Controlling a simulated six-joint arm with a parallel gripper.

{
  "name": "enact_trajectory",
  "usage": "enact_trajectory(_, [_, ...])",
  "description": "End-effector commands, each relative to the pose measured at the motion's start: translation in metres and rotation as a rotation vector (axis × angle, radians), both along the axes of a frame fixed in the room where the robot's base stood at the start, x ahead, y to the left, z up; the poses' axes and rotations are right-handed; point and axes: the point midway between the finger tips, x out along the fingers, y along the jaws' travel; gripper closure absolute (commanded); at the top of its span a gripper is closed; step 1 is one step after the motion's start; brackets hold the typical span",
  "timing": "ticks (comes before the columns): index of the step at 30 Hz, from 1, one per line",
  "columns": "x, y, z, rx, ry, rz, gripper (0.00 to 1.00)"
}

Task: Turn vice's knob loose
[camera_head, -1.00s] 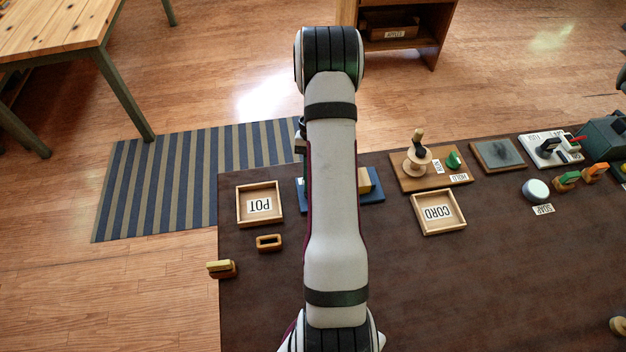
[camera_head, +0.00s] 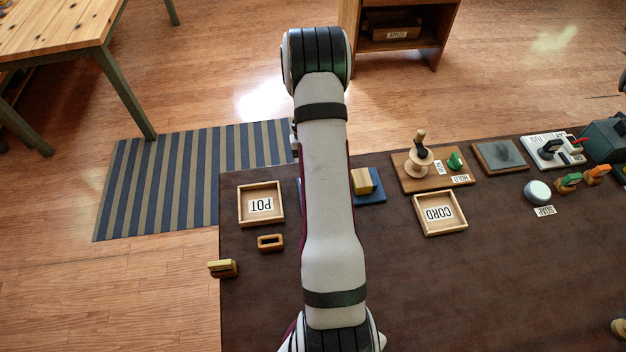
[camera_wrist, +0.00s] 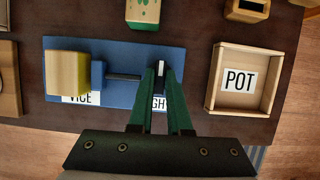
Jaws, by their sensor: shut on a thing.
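The vice has a blue base (camera_wrist: 115,61), also partly visible in the head view (camera_head: 375,194). A yellowish wooden block (camera_wrist: 66,72) stands at its left end in the wrist view, against or close beside a blue jaw (camera_wrist: 99,75). A dark screw rod (camera_wrist: 123,77) runs right from this jaw to the knob (camera_wrist: 161,66), which shows a pale edge between my fingers. My gripper (camera_wrist: 161,72), with green fingers, is shut on the knob. The fingers hide most of the knob and part of a label. In the head view my arm hides the gripper and knob.
The POT tray (camera_head: 240,207) lies on the brown mat (camera_head: 450,290), close to the vice's knob end. An orange hollow block (camera_head: 270,242) is nearby. A wooden board with a spool (camera_head: 417,160) and the CORD tray (camera_head: 461,222) lie right of the vice.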

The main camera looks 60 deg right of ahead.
Motion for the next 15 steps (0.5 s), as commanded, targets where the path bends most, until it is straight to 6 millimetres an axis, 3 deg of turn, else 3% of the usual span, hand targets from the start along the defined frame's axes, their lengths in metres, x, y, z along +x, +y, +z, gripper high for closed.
enact_trajectory(3, [-0.0008, 0.0009, -0.0003, 0.003, 0.003, 0.0, 1.0])
enact_trajectory(4, [-0.0008, 0.0009, -0.0003, 0.003, 0.003, 0.0, 0.82])
enact_trajectory(9, [-0.0005, 0.0005, -0.0002, 0.001, 0.001, 0.0, 0.54])
enact_trajectory(15, [-0.0003, 0.0003, -0.0002, 0.001, 0.001, 0.0, 0.54])
